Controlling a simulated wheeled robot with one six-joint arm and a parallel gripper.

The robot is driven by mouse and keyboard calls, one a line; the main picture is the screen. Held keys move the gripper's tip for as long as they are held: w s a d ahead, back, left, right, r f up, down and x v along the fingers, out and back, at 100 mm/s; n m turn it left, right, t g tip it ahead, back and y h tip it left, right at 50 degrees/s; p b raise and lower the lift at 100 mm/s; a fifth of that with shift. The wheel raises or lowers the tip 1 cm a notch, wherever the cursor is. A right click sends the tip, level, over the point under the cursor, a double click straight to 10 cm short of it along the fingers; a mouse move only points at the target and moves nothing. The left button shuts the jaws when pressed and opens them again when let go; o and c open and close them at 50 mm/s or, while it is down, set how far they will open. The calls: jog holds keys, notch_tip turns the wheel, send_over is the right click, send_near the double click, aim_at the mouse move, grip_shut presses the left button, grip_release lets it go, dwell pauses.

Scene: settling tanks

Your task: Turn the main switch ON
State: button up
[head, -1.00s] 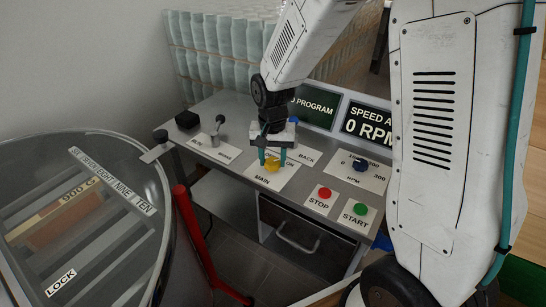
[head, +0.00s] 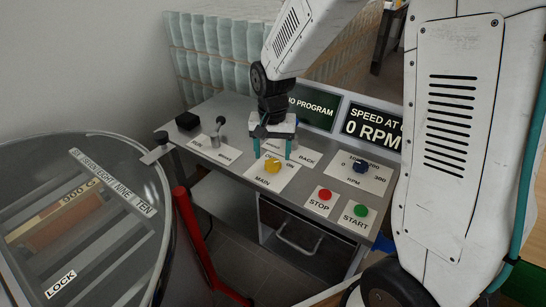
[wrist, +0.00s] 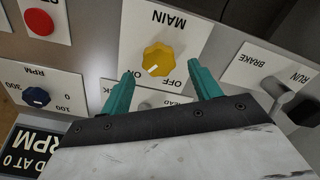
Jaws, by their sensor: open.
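The main switch is a yellow knob (head: 273,166) on a white plate marked MAIN, OFF and ON, on the grey console. It also shows in the wrist view (wrist: 158,58). There its pale mark points down and slightly left, towards the side of the ON label. My gripper (head: 272,152) is open, its two teal fingers spread just behind and above the knob. In the wrist view my gripper (wrist: 161,76) has one finger on each side of the knob's near edge, with visible gaps. Nothing is held between the fingers.
A red STOP button (head: 325,194), a green START button (head: 360,211) and a blue RPM knob (head: 360,167) sit to the right. A brake lever (head: 216,131) stands left. The speed display (head: 371,126) reads 0 RPM. A round glass-lidded drum (head: 85,220) fills the left foreground.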

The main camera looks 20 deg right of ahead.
aim_at(272, 162)
notch_tip(272, 162, up, 5)
jog(key=shift+f, duration=0.1)
dwell(0.6)
jog(key=s+d+r+n, duration=0.1)
jog(key=s+r, duration=0.3)
jog(key=s, duration=0.4)
jog(key=s+d+r+n+t, duration=0.1)
jog(key=s+r+n, duration=0.1)
jog(key=s, duration=0.7)
jog(key=s+d+r+n, duration=0.1)
jog(key=s+r+n, duration=0.1)
jog(key=s+r, duration=0.3)
jog(key=s, duration=0.4)
jog(key=shift+s+d+r+n, duration=0.15)
jog(key=shift+r+n, duration=0.15)
jog(key=shift+d, duration=0.1)
